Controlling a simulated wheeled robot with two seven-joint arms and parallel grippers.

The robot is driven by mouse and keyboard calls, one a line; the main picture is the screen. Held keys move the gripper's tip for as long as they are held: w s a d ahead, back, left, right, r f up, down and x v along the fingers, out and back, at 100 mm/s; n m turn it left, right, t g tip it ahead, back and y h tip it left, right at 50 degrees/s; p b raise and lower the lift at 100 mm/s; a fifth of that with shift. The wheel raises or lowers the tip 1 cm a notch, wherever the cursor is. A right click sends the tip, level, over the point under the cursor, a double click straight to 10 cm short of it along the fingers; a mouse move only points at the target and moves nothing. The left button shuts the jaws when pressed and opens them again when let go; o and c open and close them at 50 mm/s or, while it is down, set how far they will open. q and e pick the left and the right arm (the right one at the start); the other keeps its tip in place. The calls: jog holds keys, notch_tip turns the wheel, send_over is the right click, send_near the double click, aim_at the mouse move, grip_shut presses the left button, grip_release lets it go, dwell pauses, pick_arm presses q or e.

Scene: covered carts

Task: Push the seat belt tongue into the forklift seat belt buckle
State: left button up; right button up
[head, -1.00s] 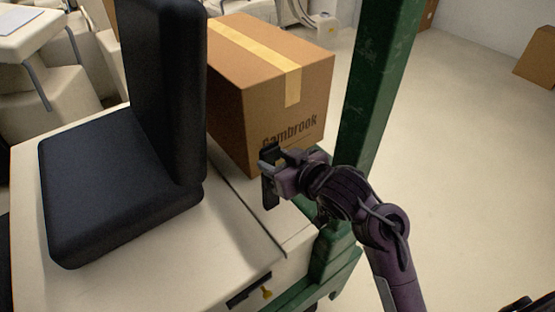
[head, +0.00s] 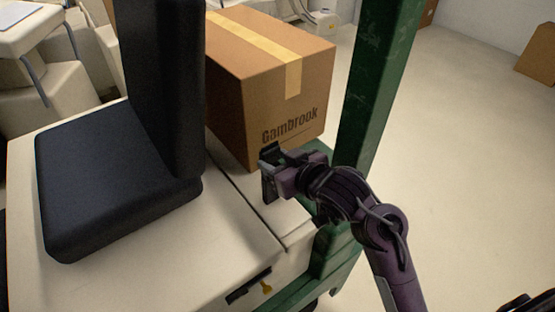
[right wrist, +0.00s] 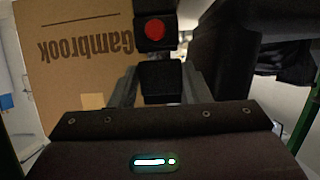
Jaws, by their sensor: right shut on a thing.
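My right gripper (head: 270,172) is beside the black seat, in front of the cardboard box. In the right wrist view its two grey fingers (right wrist: 160,90) are shut on a black block, which I take for the seat belt tongue (right wrist: 162,82). Directly beyond it is the black buckle (right wrist: 155,42) with a round red button. The two are lined up and very close; a dark narrow part lies between them. I cannot tell how deep the tongue's plate sits. In the head view only small dark pieces show at the fingertips. My left gripper is not in view.
The black seat (head: 110,185) stands left on a pale body (head: 150,260). A cardboard box (head: 275,80) lettered "Gambrook" stands behind the gripper. A green post (head: 375,90) rises right of it. A yellow key (head: 266,288) shows low in front.

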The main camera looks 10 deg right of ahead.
jog(key=shift+f+b, duration=0.3)
jog(key=shift+f, duration=0.15)
jog(key=o, duration=1.2)
jog(key=shift+s+r, duration=0.1)
jog(key=p+v, duration=0.1)
jog(key=v, duration=0.6)
jog(key=shift+s+d, duration=0.2)
jog(key=shift+s, duration=0.05)
